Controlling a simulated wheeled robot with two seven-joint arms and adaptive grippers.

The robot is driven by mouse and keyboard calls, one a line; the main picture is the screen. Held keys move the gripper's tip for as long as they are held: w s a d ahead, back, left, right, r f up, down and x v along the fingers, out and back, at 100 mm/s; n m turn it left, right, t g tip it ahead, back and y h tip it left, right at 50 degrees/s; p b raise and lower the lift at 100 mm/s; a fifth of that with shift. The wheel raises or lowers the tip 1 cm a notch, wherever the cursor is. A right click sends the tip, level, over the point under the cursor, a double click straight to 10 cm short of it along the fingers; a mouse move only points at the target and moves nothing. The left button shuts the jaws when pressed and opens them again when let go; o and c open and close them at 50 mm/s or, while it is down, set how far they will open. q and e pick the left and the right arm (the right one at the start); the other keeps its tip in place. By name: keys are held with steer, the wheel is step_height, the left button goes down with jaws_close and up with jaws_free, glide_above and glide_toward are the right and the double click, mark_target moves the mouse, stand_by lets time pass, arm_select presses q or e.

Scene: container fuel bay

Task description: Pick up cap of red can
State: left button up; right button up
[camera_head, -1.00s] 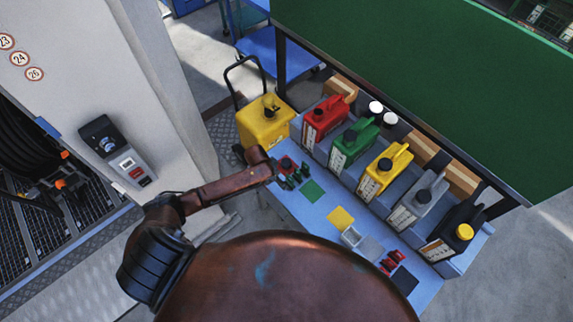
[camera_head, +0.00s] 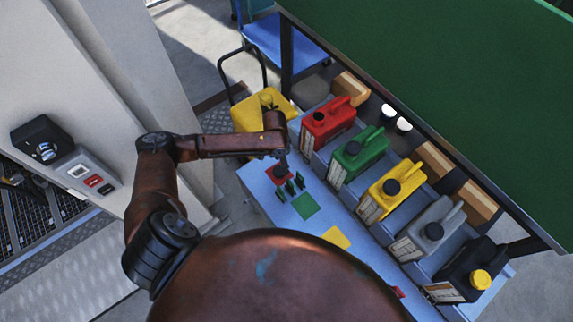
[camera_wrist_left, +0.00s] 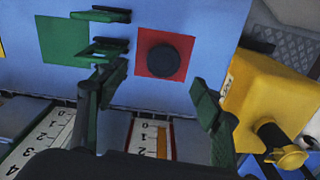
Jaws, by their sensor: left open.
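The red can (camera_head: 328,122) stands at the left end of the row of cans in the head view. A dark round shape shows on its top; I cannot tell whether it is a cap or an opening. A black round piece that looks like a cap (camera_wrist_left: 165,61) lies on a red square (camera_wrist_left: 143,67) on the blue table. My left gripper (camera_head: 281,160) hangs over the red square in the head view. In the wrist view its open fingers (camera_wrist_left: 158,100) have the black piece ahead, between their directions and not touched. My right gripper is not in view.
A green square (camera_head: 305,206) and a yellow square (camera_head: 336,237) lie along the table. A yellow container (camera_head: 262,111) stands behind, and green, yellow, grey and black cans line the right.

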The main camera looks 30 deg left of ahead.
mark_target(279, 170)
arm_select(q)
steer(key=shift+w+a+f, duration=0.15)
steer(key=shift+a, duration=0.05)
steer(key=shift+f+b, duration=0.3)
steer(key=shift+b, duration=0.05)
steer(key=shift+f, duration=0.3)
step_height(279, 170, down, 2)
steer(key=shift+d+b, duration=0.1)
steer(key=shift+b, duration=0.4)
step_height(279, 170, down, 5)
steer(key=shift+w+f+b, duration=0.15)
steer(key=shift+f+b, duration=0.05)
steer(key=shift+b, duration=0.95)
steer(key=shift+r, duration=0.1)
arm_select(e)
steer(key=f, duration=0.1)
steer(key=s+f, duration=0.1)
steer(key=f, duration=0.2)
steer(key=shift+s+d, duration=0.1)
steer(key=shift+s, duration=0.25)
arm_select(q)
steer(key=shift+c, duration=0.4)
steer(key=c, duration=0.8)
steer(key=shift+c, duration=0.9)
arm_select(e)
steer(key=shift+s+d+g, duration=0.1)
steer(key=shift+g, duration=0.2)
